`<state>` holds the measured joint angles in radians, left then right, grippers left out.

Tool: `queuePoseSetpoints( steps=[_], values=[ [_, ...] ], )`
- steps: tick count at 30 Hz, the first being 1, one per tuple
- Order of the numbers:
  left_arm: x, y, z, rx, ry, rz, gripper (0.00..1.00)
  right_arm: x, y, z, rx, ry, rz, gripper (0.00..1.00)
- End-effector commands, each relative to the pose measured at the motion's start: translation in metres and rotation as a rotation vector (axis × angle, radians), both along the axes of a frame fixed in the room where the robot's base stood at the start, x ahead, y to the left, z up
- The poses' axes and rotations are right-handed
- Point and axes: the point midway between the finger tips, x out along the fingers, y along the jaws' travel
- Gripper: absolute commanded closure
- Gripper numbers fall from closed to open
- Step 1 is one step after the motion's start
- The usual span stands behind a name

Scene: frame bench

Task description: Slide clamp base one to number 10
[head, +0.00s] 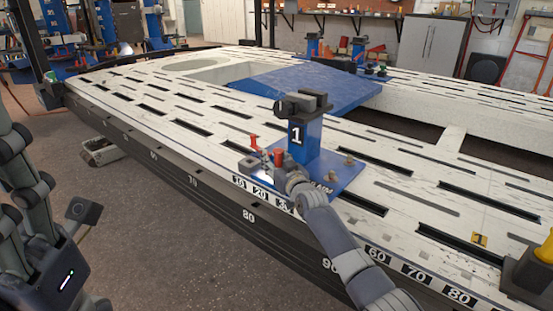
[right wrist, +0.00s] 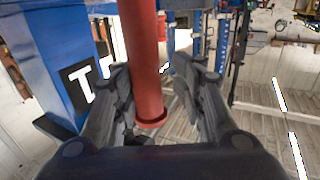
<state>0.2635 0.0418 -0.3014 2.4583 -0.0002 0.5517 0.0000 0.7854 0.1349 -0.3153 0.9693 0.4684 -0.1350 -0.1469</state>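Clamp base one (head: 306,140) is a blue post with a white "1" and a dark clamp head. It stands upright on a blue plate on the bench, between the labels 30 and 60. Label 10 (head: 239,182) is on the bench edge to its left. A red handle (head: 278,157) stands at the plate's near left side. My right gripper (head: 280,168) is at this handle. In the right wrist view the red handle (right wrist: 145,65) hangs between the spread fingers, closer to the left finger, with a gap at the right. My left gripper (head: 70,265) is low at the left, its fingers not clear.
The slotted white bench (head: 190,110) has free surface left of the base. A blue panel (head: 310,85) lies behind it. A yellow and dark block (head: 530,270) stands at the right edge. More blue clamps (head: 358,50) stand at the far side.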

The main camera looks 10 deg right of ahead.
Motion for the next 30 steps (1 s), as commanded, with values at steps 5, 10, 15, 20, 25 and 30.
queuePoseSetpoints(
  steps=[5,10,15,20,25,30],
  values=[
    [0.0,0.0,-0.001,-0.001,0.003,0.0,0.46,0.0,-0.002,-0.001,-0.001,0.002,-0.003,0.59],
    [0.001,0.001,-0.002,-0.003,0.009,0.001,0.46,0.0,-0.004,0.0,-0.001,0.001,-0.005,0.59],
    [0.001,0.001,-0.001,-0.001,0.007,0.001,0.46,-0.007,-0.005,-0.001,0.001,0.001,-0.004,0.59],
    [0.001,0.001,-0.001,-0.001,0.005,0.001,0.46,-0.022,-0.008,-0.002,0.001,0.002,-0.004,0.59],
    [0.001,0.0,-0.001,-0.001,0.005,0.001,0.46,-0.042,-0.012,-0.001,-0.001,0.0,-0.004,0.59],
    [0.001,0.0,-0.001,0.0,0.005,0.001,0.46,-0.064,-0.016,-0.002,-0.001,0.002,-0.005,0.59]
  ],
)
